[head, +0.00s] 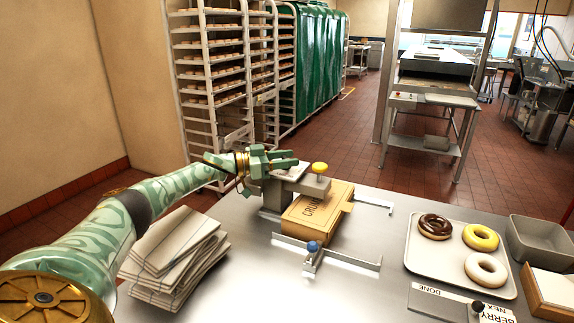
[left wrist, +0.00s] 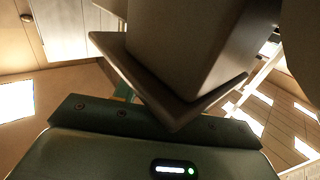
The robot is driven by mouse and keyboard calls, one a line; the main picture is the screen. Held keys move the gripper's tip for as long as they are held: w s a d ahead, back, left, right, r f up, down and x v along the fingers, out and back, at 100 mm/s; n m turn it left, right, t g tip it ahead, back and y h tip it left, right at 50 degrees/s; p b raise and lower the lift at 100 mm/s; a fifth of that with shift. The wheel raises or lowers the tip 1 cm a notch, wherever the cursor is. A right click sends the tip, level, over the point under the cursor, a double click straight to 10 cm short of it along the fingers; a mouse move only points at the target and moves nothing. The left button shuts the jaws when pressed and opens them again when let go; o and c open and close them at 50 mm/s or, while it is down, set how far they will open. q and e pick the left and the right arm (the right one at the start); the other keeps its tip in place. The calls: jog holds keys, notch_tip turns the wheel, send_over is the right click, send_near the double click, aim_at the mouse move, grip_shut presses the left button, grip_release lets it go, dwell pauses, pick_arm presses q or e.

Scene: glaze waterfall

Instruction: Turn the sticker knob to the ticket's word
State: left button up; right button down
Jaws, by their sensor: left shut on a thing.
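The sticker machine (head: 305,184) is a grey stand with an arm over a brown box (head: 317,212) marked "CRU…". A yellow knob (head: 320,168) tops the arm. My left gripper (head: 268,163) is shut at the machine's upper left end, beside a pale plate (head: 291,171). In the left wrist view, a grey squared part (left wrist: 190,70) stands at the jaws; I cannot tell whether it is the sticker knob. My right gripper is not in view.
A blue-knobbed metal fence (head: 326,258) borders the box in front. Folded cloths (head: 172,256) lie at left. A tray (head: 420,262) with three doughnuts, a grey bin (head: 541,240) and a wooden box (head: 549,291) stand at right. Bare steel counter lies at front centre.

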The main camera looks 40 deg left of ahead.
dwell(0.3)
pick_arm(q)
jog(key=o, duration=1)
jog(key=shift+s+a, duration=0.1)
jog(key=p+v, duration=0.2)
jog(key=v, duration=1.4)
jog(key=shift+s+a, duration=0.1)
